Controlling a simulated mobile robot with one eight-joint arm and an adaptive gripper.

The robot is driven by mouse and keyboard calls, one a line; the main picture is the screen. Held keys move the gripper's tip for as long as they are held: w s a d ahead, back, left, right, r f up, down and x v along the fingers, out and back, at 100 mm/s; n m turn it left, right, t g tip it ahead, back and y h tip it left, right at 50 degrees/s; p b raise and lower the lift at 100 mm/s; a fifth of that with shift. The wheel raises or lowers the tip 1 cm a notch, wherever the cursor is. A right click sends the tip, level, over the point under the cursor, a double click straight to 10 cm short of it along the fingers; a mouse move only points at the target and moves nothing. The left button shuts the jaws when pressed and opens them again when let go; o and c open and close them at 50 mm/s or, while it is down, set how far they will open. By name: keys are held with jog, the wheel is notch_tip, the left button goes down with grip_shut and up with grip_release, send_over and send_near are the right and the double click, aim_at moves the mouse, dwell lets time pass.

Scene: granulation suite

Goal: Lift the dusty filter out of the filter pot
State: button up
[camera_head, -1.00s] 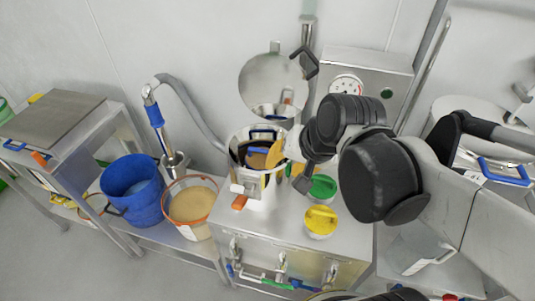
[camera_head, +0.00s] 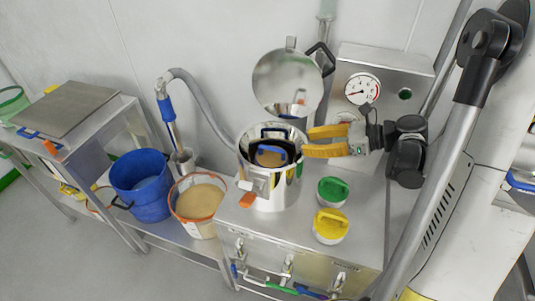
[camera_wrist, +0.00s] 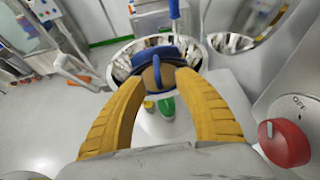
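The filter pot (camera_head: 262,194) is a shiny open steel vessel on the steel bench, with its round lid (camera_head: 287,82) raised behind it. The dusty filter (camera_head: 268,159) sits inside, showing a tan face and a blue handle. A second blue handle shows behind it, near the back rim. My gripper (camera_head: 306,142) has two yellow fingers, open and empty, pointing left at the pot's right rim. In the wrist view, the filter (camera_wrist: 150,78) and its blue handle lie beyond and between the spread fingertips. The filter's lower part is hidden in the pot.
A green-lidded jar (camera_head: 332,191) and a yellow-lidded jar (camera_head: 330,226) stand right of the pot. A gauge box (camera_head: 385,75) stands behind. A blue bucket (camera_head: 140,186) and a powder-filled tub (camera_head: 199,203) are at left. A grey hose (camera_head: 205,100) runs behind the pot.

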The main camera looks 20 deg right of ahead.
aim_at(272, 148)
jog(key=b+x, duration=0.2)
jog(key=x, duration=0.4)
jog(key=shift+w+a+f, duration=0.1)
jog(key=shift+a+f, duration=0.05)
jog(key=b+x, duration=0.1)
jog(key=x, duration=0.1)
jog(key=s+b+x, duration=0.1)
jog(key=x, duration=0.1)
jog(key=shift+w+a+f+b, duration=0.15)
jog(key=shift+a+f+b, duration=0.15)
jog(key=shift+a+b, duration=0.05)
jog(key=shift+w+a+f, duration=0.1)
jog(key=shift+w+a, duration=0.25)
jog(key=shift+a, duration=0.05)
grip_shut()
